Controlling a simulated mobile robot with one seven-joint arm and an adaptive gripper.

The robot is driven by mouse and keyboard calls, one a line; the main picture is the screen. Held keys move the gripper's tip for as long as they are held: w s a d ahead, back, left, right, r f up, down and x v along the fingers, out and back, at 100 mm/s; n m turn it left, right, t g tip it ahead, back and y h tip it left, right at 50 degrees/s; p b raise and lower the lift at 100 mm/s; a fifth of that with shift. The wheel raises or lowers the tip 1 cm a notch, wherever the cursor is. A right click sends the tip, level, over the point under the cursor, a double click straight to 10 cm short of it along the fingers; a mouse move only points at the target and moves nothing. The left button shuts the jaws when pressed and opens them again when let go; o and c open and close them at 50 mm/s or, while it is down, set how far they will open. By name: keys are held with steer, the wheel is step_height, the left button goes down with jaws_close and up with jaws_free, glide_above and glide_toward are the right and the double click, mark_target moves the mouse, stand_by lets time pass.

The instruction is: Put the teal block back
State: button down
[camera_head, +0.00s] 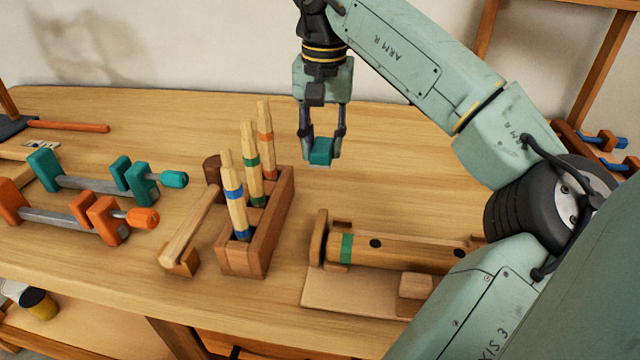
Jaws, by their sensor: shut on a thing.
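The teal block (321,151) is a small dark teal piece held between the fingertips of my gripper (322,146). My gripper points down and is shut on the block, which appears to be above the back middle of the table (400,140). How far the block is above the table I cannot tell. To the left and nearer, a wooden rack (270,220) holds three upright pegs with blue, green and orange bands.
A wooden mallet (190,225) lies left of the rack. Teal (105,180) and orange (80,215) clamps lie far left. A cradle on a board (340,290) holds a green-banded cylinder (390,250) at front right, near my arm. The back table is clear.

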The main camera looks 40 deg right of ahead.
mark_target(323, 146)
step_height(323, 146, down, 9)
steer(key=shift+r+p, duration=0.1)
steer(key=shift+p, duration=0.45)
steer(key=shift+a, duration=0.1)
steer(key=shift+f, duration=0.25)
steer(key=c, duration=1.2)
jaws_free()
steer(key=r, duration=0.8)
steer(key=r+b, duration=0.1)
steer(key=r, duration=0.3)
steer(key=shift+s+r, duration=0.2)
steer(key=shift+s, duration=0.05)
